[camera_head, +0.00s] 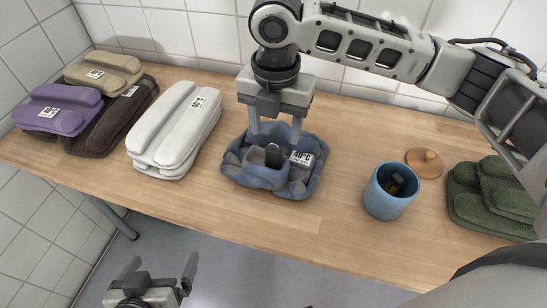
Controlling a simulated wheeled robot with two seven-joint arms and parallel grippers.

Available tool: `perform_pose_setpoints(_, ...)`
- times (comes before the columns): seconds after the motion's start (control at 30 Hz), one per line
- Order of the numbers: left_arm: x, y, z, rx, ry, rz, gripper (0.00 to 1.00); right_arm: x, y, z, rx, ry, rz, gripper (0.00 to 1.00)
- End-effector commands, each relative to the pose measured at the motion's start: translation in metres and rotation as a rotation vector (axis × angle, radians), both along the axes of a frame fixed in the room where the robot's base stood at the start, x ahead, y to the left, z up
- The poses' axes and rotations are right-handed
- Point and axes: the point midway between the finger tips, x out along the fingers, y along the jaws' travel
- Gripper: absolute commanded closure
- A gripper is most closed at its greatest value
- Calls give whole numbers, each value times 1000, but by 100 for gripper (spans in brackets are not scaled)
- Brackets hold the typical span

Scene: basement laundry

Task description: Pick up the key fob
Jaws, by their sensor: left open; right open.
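A small dark object that looks like the key fob (272,155) stands partly sunk in a fold or pocket of the blue folded garment (235,171). My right gripper (276,138) points down just above the garment, open, with one finger on either side above the fob. I cannot tell whether the fingers touch the cloth. My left gripper (152,274) is open and empty, low in front of the table and away from the garment.
A blue jar (384,206) with small dark items inside stands to the right, its wooden lid (425,162) beside it. Green folded cloths (492,197) lie far right. White (174,130), purple (62,107), tan (103,71) and brown (120,115) folded stacks lie left. Tabletop between garment and jar is clear.

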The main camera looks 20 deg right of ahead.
Motion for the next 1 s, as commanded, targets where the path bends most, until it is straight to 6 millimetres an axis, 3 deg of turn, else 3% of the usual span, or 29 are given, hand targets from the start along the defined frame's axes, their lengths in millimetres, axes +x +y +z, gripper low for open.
perform_pose_setpoints(0.3, 1, -1, 0, -6, -7, 1, 0, -2, 4, -44, -1, 3, -1, 44)
perform_pose_setpoints(0.63, 0, -1, 0, -7, -4, 2, 0, -2, 4, -50, -1, 0, -1, 44)
perform_pose_setpoints(0.8, 0, -1, 0, -8, -4, 3, 0, -2, 4, -50, -1, 0, 0, 91)
perform_pose_setpoints(1.0, 0, 0, -1, -8, -3, 3, 0, -2, 4, -50, -1, 0, 0, 92)
